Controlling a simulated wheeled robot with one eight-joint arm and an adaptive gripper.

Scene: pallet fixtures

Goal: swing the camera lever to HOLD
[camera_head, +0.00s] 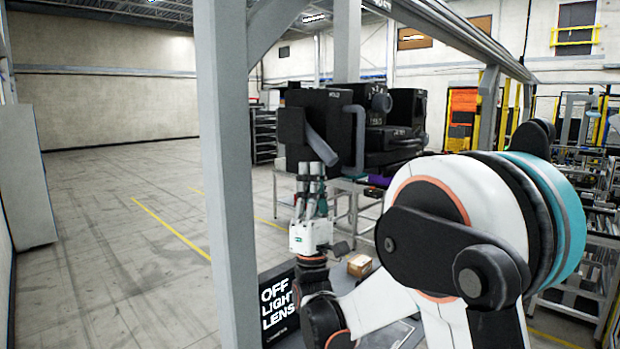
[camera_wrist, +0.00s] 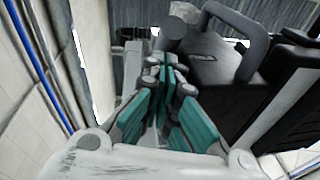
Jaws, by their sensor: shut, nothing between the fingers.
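The black camera (camera_head: 345,120) stands at the middle of the head view. A grey lever-like bar (camera_head: 322,148) slants down along its left front. My gripper (camera_head: 311,168) points up from below, its fingertips close to the bar's lower end; I cannot tell whether they touch. In the wrist view the fingers (camera_wrist: 166,68) with teal pads come together at the tips, with nothing between them. A dark round-ended cylinder (camera_wrist: 173,38) shows just beyond the tips. The black camera body (camera_wrist: 225,80) fills the right side. Small white lettering on the camera is too small to read surely.
A grey post (camera_head: 222,180) stands left of my gripper. A black sign reading OFF LIGHT LENS (camera_head: 280,305) and a cardboard box (camera_head: 359,265) are below. A curved handle (camera_wrist: 240,28) rises from the camera. Open floor (camera_head: 120,215) lies left of the post.

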